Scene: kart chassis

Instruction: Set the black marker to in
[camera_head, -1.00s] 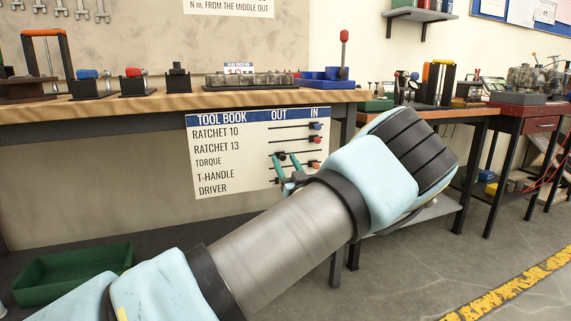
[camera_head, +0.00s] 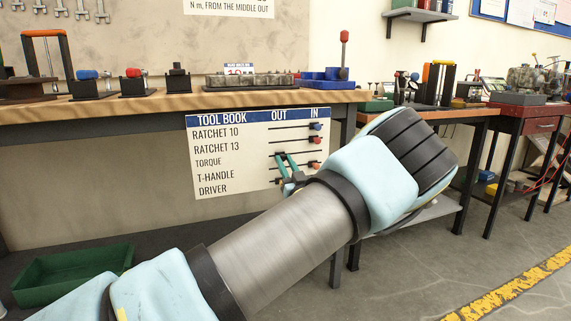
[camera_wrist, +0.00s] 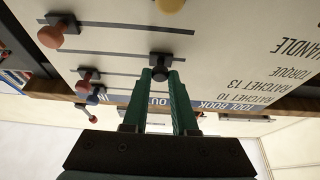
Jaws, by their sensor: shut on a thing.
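The black marker (camera_wrist: 160,62) sits on the third line of the tool board (camera_head: 232,178), the TORQUE row, under the OUT column. My gripper (camera_wrist: 161,72) has its two green fingers shut on it, one on each side. The wrist view is upside down, so the IN side is at its left. In the head view the green fingers (camera_head: 286,158) reach up to the board, and the marker is mostly hidden between their tips.
At the IN side are a blue marker (camera_head: 317,127), a red marker (camera_head: 317,139) and an orange marker (camera_head: 316,166). A yellow marker (camera_wrist: 170,5) shows on the DRIVER row in the wrist view. The wooden bench (camera_head: 220,99) overhangs the board.

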